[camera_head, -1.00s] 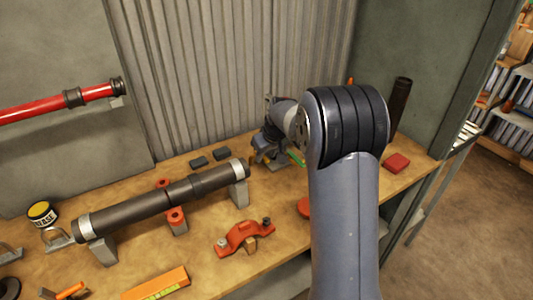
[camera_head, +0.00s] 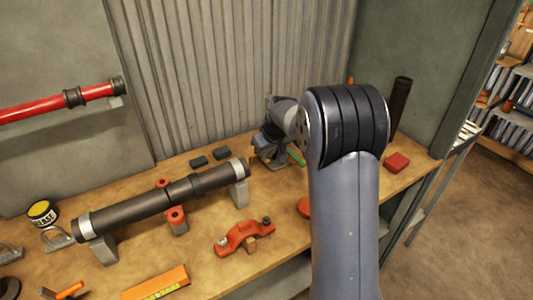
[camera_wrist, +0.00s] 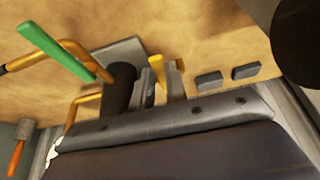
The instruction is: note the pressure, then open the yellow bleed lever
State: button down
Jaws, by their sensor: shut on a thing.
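My gripper (camera_wrist: 162,82) is shut on the yellow bleed lever (camera_wrist: 182,78), whose yellow end shows beside the grey fingers in the wrist view. The exact contact is partly hidden. A dark upright post (camera_wrist: 121,88) on a grey base plate (camera_wrist: 118,50) stands just left of the fingers. A green handle (camera_wrist: 58,52) on an orange-yellow rod sticks out further left. In the head view my gripper (camera_head: 268,148) is at the back of the bench, largely covered by my arm. No readable pressure gauge face shows in either view.
A dark pipe (camera_head: 140,208) lies on supports left of my gripper. A red clamp (camera_head: 243,237), an orange level (camera_head: 155,283) and a red block (camera_head: 397,162) lie on the bench. Two dark blocks (camera_head: 210,157) lie near the corrugated wall (camera_head: 215,70) behind.

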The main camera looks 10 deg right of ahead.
jog(key=shift+w+d+f+n+y+b, duration=0.1)
jog(key=shift+w+d+n+y+b, duration=0.1)
jog(key=shift+d+n+b, duration=0.25)
jog(key=shift+w+d+n+y+b, duration=0.1)
jog(key=shift+d+n+y, duration=0.1)
jog(key=shift+n, duration=0.45)
jog(key=shift+w+d+n+g+y, duration=0.2)
jog(key=shift+d+n+g, duration=0.05)
jog(key=shift+n, duration=0.4)
jog(key=shift+w+d+n+g+y, duration=0.2)
jog(key=shift+d+n+g, duration=0.05)
jog(key=shift+n, duration=0.4)
jog(key=c, duration=1.4)
grip_release()
jog(key=shift+r, duration=0.2)
jog(key=b+v, duration=0.1)
jog(key=v, duration=0.9)
jog(key=shift+s+r, duration=0.2)
jog(key=shift+r, duration=0.05)
jog(key=shift+d, duration=0.1)
